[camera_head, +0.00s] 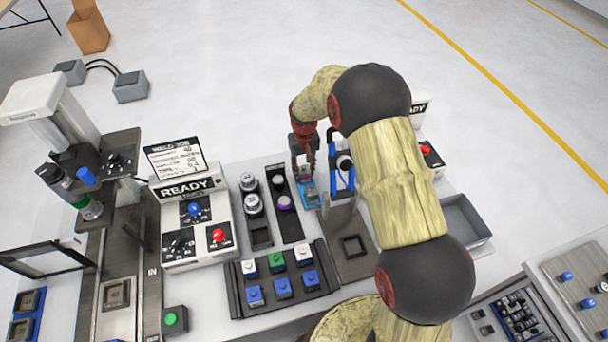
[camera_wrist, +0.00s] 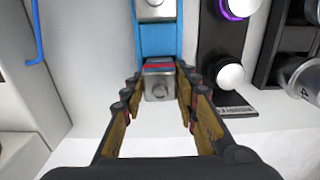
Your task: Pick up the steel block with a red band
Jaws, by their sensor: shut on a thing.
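The steel block with a red band (camera_wrist: 158,86) sits between the fingertips of my gripper (camera_wrist: 158,78) in the wrist view, and the fingers are shut on its two sides. A round knob shows on its grey face and the red band runs along its upper edge. It is at the near end of a blue holder (camera_wrist: 158,42); I cannot tell whether it rests there or is held just above. Another steel block (camera_wrist: 155,9) lies farther up that holder. In the head view, my gripper (camera_head: 304,168) is over the blue holder (camera_head: 313,194) and mostly hides the block.
A black rack (camera_head: 289,208) with a purple-ringed part stands close left of the holder. A blue frame (camera_head: 341,165) stands close right. A tray (camera_head: 279,283) of white, green and blue blocks is nearer me. A grey bin (camera_head: 466,221) is empty at right.

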